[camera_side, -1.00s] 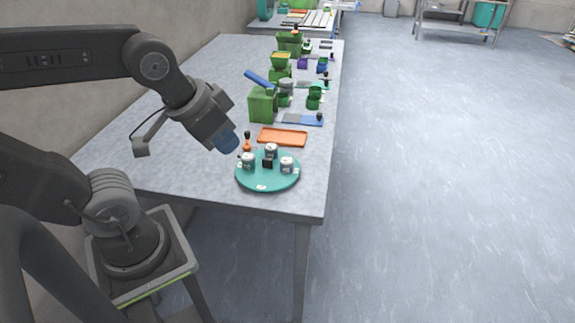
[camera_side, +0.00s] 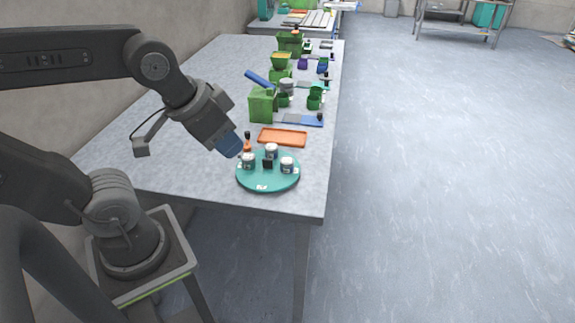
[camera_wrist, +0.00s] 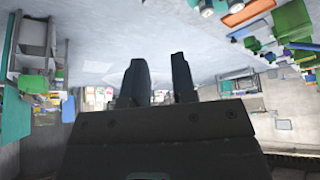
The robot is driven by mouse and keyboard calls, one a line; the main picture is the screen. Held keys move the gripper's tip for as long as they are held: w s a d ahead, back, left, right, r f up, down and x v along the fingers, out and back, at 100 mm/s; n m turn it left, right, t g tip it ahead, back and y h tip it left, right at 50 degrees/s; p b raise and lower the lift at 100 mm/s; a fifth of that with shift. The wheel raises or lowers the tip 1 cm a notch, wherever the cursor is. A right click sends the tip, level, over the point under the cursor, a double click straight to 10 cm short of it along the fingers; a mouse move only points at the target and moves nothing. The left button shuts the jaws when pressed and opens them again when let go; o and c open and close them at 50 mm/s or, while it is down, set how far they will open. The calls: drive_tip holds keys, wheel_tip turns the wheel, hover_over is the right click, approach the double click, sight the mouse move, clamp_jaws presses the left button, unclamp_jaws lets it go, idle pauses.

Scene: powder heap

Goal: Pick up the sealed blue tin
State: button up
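A round teal turntable (camera_side: 285,183) stands near the table's front end in the side view. None reads clearly as blue, so I cannot tell which is the sealed blue tin. My gripper (camera_side: 235,152) points down and right, with bluish fingers above and left of the turntable, apart from the tins. In the wrist view my gripper (camera_wrist: 158,59) has its two fingers apart with nothing between them.
An orange tray (camera_side: 283,137) lies just behind the turntable, with an orange-and-black upright item (camera_side: 247,142) beside it. A green box (camera_side: 263,105) and several green and blue items run back along the table. The left part of the grey tabletop (camera_side: 130,165) is clear.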

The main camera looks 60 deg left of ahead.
drive_tip(key=o, duration=0.8)
drive_tip(key=n+g, duration=0.6)
drive_tip(key=n, duration=1.2)
hover_over(287, 160)
drive_tip(key=d, duration=0.1)
wheel_tip(287, 160, down, 8)
drive_tip(key=r, duration=0.1)
drive_tip(key=f, duration=0.9)
drive_tip(key=shift+s, duration=0.35)
drive_tip(key=f, duration=0.2)
drive_tip(key=a+f, duration=0.1)
drive_tip(key=shift+w+f, duration=0.35)
drive_tip(key=shift+f, duration=0.65)
